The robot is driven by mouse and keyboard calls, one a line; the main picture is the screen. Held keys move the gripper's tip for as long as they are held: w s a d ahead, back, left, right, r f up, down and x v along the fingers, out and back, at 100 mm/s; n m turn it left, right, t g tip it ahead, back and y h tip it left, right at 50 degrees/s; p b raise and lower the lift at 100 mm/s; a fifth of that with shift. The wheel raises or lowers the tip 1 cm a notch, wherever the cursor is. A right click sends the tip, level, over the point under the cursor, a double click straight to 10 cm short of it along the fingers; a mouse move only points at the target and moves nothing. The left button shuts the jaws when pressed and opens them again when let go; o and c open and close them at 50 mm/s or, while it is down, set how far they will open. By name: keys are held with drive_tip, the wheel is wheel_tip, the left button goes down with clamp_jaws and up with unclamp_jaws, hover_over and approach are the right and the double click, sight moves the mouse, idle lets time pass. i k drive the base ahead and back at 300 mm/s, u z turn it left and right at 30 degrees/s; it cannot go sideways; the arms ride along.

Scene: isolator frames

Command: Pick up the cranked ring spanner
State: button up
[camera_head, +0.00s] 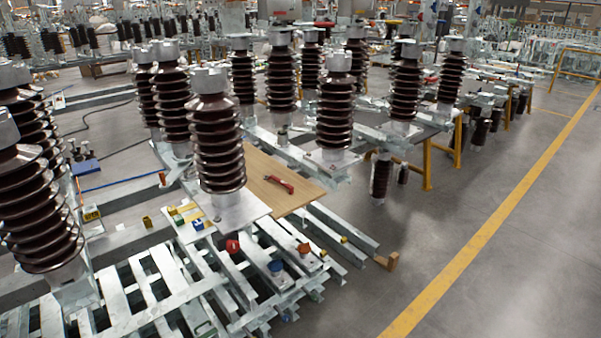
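I cannot make out a cranked ring spanner for certain. A small red hand tool (280,184) lies on a brown wooden board (262,170) near the middle of the view; it is too small to tell its kind. The board rests on the metal frames, just right of a tall dark ribbed insulator (216,140). My gripper is not in view.
Pale metal frames and slats (140,290) fill the lower left, with small coloured items (185,215) on them. Several ribbed insulators stand around the board, including one behind it (336,108). Grey floor (520,240) with a yellow line (480,240) is clear at right.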

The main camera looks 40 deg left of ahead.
sight(287, 186)
drive_tip(key=u, duration=0.15)
drive_tip(key=i, duration=1.6)
drive_tip(key=u, duration=0.8)
drive_tip(key=i, duration=0.85)
drive_tip(key=u, duration=1.75)
drive_tip(key=i, duration=1.15)
drive_tip(key=u, duration=0.35)
